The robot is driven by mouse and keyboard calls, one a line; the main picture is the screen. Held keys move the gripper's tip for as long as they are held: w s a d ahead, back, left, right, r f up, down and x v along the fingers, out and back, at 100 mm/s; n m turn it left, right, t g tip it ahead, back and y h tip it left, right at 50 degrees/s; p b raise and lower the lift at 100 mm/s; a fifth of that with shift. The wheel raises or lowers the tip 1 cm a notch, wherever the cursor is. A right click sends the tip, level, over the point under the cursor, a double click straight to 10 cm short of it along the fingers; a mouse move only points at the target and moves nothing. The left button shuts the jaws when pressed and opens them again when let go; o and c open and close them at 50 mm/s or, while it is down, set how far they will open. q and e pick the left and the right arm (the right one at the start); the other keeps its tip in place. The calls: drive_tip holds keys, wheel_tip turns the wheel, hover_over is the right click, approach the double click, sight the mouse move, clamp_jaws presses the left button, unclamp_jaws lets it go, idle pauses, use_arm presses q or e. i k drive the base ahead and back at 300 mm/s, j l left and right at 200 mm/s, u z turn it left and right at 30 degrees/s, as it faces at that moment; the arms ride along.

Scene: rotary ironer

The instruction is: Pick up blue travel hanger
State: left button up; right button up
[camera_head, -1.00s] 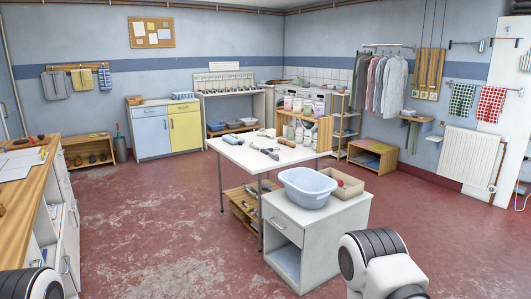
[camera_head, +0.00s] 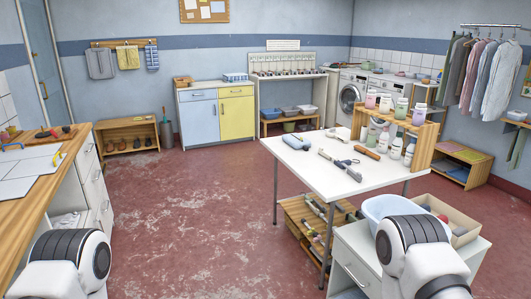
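I cannot make out a blue travel hanger for certain. The white table (camera_head: 340,186) at centre right bears several small tools, among them a grey-handled tool (camera_head: 340,166) and a small dark bluish item (camera_head: 357,162) too small to identify. Shirts (camera_head: 497,75) hang from a rail (camera_head: 497,26) at the far right; their hangers are too small to tell apart. Neither gripper shows; only upper parts of my arms are visible at the bottom left and bottom right.
A wooden counter (camera_head: 35,207) with drawers stands at the left. A white cabinet (camera_head: 345,268) with a pale blue basin (camera_head: 385,208) and a cardboard box (camera_head: 466,238) is close at the lower right. A blue and yellow cupboard (camera_head: 216,118) stands at the back. The red floor between is clear.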

sight(347, 162)
drive_tip(key=i+z, duration=0.1)
drive_tip(key=i, duration=0.4)
drive_tip(key=i+j+z, duration=0.1)
drive_tip(key=i, duration=0.45)
drive_tip(key=i+j, duration=0.15)
drive_tip(key=i, duration=0.35)
drive_tip(key=i+j+z, duration=0.15)
drive_tip(key=i, duration=0.4)
